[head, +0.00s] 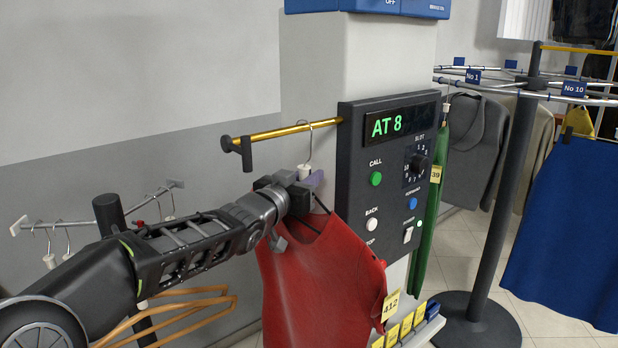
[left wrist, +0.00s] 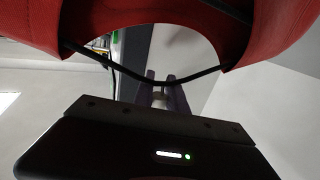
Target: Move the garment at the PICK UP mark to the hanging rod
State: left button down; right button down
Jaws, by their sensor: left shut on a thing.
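A red garment (head: 318,270) on a dark hanger hangs from my left gripper (head: 308,190) in the head view, with a yellow tag reading 412. My left gripper is shut on the hanger's neck, just below its white collar and hook. The hook is at the yellow hanging rod (head: 285,132); I cannot tell whether the rod bears its weight. In the left wrist view the garment (left wrist: 275,25) shows on the dark hanger (left wrist: 150,82), with the gripper's fingers (left wrist: 163,97) at its middle. My right gripper is not in view. No PICK UP mark is seen.
A control panel (head: 388,180) showing AT 8 stands right behind the garment. A round conveyor on a dark post (head: 500,190) carries a blue garment (head: 568,230), grey ones and a green one. A rack with empty wooden hangers (head: 180,305) is at lower left, behind my arm.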

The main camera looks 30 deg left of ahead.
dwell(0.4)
pick_arm(q)
jog(key=c, duration=1.3)
grip_release()
jog(key=shift+f, duration=0.1)
jog(key=shift+o, duration=0.2)
jog(key=s+b, duration=0.2)
jog(key=s, duration=0.5)
jog(key=shift+s+d+b, duration=0.35)
jog(key=shift+d+b, duration=0.05)
jog(key=shift+d, duration=0.05)
